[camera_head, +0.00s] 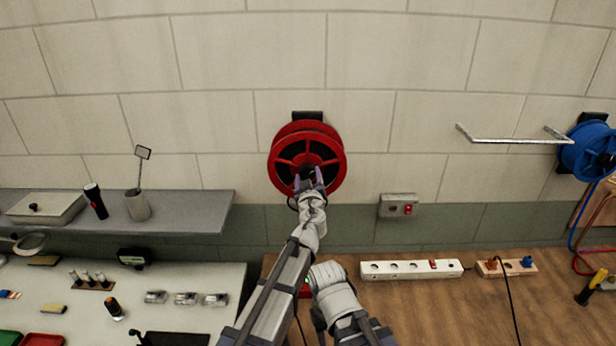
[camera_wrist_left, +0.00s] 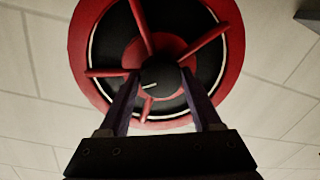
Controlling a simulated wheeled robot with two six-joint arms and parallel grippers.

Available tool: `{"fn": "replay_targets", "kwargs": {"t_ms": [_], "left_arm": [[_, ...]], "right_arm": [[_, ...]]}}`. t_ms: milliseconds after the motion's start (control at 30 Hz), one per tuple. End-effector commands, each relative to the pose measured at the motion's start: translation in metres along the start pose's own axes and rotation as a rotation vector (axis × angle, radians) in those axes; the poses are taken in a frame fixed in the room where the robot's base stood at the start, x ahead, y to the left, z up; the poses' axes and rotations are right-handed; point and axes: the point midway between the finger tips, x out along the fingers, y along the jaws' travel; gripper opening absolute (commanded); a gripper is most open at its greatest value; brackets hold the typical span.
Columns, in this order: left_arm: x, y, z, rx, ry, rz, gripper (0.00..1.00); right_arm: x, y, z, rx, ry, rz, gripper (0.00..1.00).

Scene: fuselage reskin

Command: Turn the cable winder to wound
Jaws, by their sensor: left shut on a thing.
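The red cable winder (camera_head: 281,172) is a spoked reel on a black bracket on the block wall. In the left wrist view its red rim (camera_wrist_left: 232,60) and black hub knob (camera_wrist_left: 160,75) fill the upper middle. My left gripper (camera_head: 308,181) reaches up to the lower middle of the reel. Its two fingers (camera_wrist_left: 158,84) stand on either side of the knob and are shut on it. A small light mark shows on the knob. The gripper hides part of the lower reel in the head view. My right gripper is not in view.
A blue reel (camera_head: 583,155) with a metal bracket hangs on the right wall. A switch box (camera_head: 399,206) is right of the red winder. A grey shelf (camera_head: 190,211) is at left. A power strip (camera_head: 410,269) lies on the wooden bench (camera_head: 420,310) below.

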Motion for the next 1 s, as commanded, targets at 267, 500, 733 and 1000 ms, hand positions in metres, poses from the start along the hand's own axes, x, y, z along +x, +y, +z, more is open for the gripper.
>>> {"fn": "replay_targets", "kwargs": {"t_ms": [267, 500, 733, 1000], "left_arm": [[-0.0013, 0.0, -0.0006, -0.266, -0.017, 0.003, 0.1], [-0.0013, -0.0001, -0.0011, -0.492, -0.03, 0.004, 0.1], [-0.0013, -0.0001, -0.0015, -0.694, -0.042, 0.007, 0.1], [-0.0012, -0.0002, -0.0019, -0.872, -0.053, 0.009, 0.1]], "right_arm": [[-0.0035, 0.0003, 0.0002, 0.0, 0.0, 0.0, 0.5], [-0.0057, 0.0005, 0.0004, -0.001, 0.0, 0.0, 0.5], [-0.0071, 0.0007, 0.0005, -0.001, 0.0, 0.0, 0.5], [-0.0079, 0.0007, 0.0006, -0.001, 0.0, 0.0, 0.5]]}}
